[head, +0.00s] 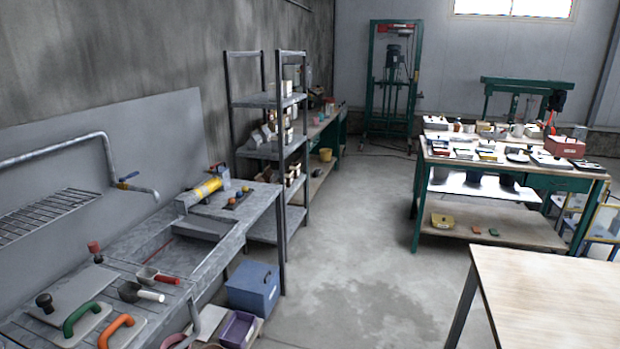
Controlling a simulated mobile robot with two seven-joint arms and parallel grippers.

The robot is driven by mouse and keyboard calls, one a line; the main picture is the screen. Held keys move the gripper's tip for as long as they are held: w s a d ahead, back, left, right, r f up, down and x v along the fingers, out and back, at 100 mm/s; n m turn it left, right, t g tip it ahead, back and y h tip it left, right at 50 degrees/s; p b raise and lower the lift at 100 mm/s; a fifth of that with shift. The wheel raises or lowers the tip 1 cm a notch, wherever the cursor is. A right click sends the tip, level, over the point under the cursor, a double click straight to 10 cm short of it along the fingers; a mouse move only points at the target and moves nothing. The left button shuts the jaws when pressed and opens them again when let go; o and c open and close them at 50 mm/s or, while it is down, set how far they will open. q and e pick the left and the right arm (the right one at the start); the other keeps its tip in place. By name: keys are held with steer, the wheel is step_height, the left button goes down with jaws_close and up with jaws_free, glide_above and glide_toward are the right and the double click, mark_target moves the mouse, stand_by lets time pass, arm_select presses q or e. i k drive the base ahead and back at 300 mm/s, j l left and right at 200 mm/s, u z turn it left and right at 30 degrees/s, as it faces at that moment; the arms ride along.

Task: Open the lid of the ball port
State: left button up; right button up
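I cannot make out anything in the head view that is clearly a ball port or its lid. Neither of my grippers is in view.
A blue box (252,287) and a purple crate (238,329) stand low beside the workbench. A metal shelf (268,153) stands behind it. A green-framed table (475,167) holds several small items. A bare wooden table (560,295) is near right. The middle floor is clear.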

mark_target(220, 169)
steer(key=i+z, duration=0.15)
steer(key=i, duration=0.65)
steer(key=i+j+z, duration=0.15)
steer(key=i, duration=0.65)
steer(key=i+j+z, duration=0.15)
steer(key=i, duration=1.5)
steer(key=i+l+z, duration=0.1)
steer(key=i+z, duration=0.35)
steer(key=i, duration=0.25)
steer(key=i+j+z, duration=0.1)
steer(key=i+z, duration=0.4)
steer(key=i, duration=0.2)
steer(key=i+u, duration=0.15)
steer(key=u, duration=0.25)
steer(key=i+l+u, duration=0.1)
steer(key=u, duration=0.25)
steer(key=i+l+u, duration=0.15)
steer(key=u, duration=0.25)
steer(key=i+u, duration=0.1)
steer(key=u, duration=3.45)
